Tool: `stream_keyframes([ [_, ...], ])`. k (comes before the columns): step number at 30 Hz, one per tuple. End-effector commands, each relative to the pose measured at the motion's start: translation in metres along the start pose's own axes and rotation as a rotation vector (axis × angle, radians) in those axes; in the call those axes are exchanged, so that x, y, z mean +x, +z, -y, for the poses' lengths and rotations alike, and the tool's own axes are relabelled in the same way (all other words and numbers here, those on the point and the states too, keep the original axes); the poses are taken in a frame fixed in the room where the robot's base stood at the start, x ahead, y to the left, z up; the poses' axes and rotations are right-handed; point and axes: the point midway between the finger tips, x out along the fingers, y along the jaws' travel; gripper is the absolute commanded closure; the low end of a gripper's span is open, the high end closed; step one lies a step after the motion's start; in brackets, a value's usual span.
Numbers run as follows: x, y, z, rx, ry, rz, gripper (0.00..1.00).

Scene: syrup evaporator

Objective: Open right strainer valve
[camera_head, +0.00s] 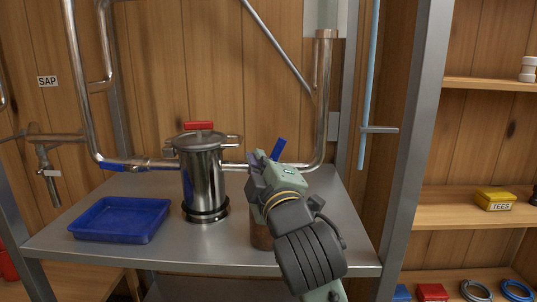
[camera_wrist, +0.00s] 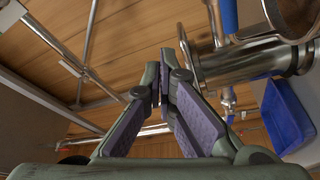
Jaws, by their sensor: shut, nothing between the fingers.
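The steel strainer (camera_head: 201,172) with a red lid handle stands upright on the steel table. The right valve's blue lever (camera_head: 279,148) sticks up at a tilt from the pipe right of the strainer; the valve body is hidden behind my gripper. The left valve's blue lever (camera_head: 130,165) lies roughly along the pipe. My gripper (camera_head: 256,172) is shut and empty, just left of and below the right lever in the head view. Whether they touch I cannot tell. In the wrist view my gripper (camera_wrist: 168,75) points up past the strainer (camera_wrist: 250,64).
A blue tray (camera_head: 121,219) sits left of the strainer. A brown, copper-like vessel (camera_head: 261,236) stands partly hidden under my gripper. Vertical steel pipes (camera_head: 323,100) and a table post (camera_head: 413,150) flank the right. Shelves (camera_head: 470,208) lie beyond.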

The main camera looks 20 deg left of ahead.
Motion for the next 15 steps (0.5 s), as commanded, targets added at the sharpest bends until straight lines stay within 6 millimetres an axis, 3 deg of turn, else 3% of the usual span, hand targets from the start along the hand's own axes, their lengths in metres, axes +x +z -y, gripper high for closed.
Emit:
stream_keyframes([
  [5, 0.018, 0.001, 0.000, -0.002, -0.008, 0.004, 1.00],
  [15, 0.090, 0.000, -0.002, -0.001, -0.007, 0.004, 1.00],
])
